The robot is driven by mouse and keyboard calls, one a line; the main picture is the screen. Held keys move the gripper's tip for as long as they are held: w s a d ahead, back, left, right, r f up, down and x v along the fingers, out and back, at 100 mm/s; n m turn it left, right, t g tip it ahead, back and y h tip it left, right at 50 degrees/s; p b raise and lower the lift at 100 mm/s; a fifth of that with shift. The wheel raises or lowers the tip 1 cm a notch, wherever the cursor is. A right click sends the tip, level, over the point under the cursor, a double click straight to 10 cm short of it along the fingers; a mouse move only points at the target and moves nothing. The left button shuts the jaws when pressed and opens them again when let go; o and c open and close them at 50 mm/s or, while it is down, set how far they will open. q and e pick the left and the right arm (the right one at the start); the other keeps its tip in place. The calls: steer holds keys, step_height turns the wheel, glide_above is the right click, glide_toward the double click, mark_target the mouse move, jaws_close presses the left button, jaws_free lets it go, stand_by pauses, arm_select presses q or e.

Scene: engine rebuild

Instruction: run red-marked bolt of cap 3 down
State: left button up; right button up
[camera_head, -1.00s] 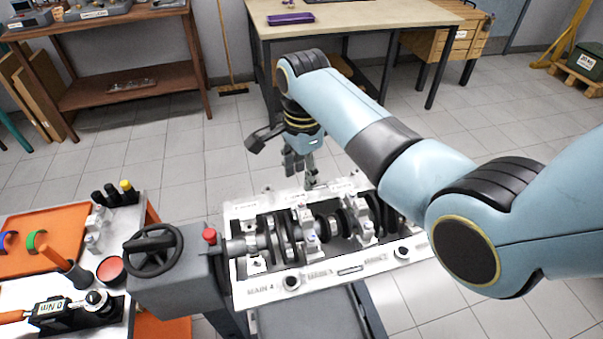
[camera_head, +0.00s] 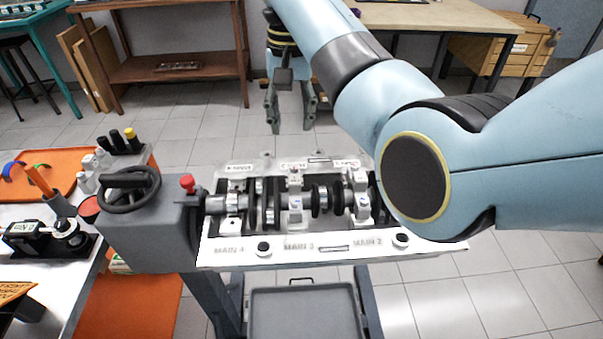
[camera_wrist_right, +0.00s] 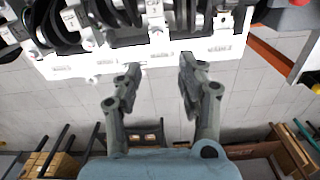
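My left gripper is out of view.
A grey housing with a black handwheel (camera_head: 130,190) and red knob (camera_head: 187,184) stands left of the block. A tool cart (camera_head: 60,260) is further left. A grey tray (camera_head: 305,312) sits below the block. Open floor lies behind and to the right.

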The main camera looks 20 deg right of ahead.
mark_target(294, 165)
step_height(294, 165, down, 2)
steer(key=shift+s+d+f, duration=0.1)
steer(key=shift+f, duration=0.05)
steer(key=shift+d+f, duration=0.1)
steer(key=shift+f, duration=0.85)
step_height(294, 165, down, 6)
steer(key=shift+r, duration=0.1)
steer(key=shift+f, duration=0.2)
steer(key=shift+c, duration=0.5)
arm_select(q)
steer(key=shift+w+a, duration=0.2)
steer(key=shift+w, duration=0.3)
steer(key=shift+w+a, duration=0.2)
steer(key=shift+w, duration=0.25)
arm_select(e)
jaws_close()
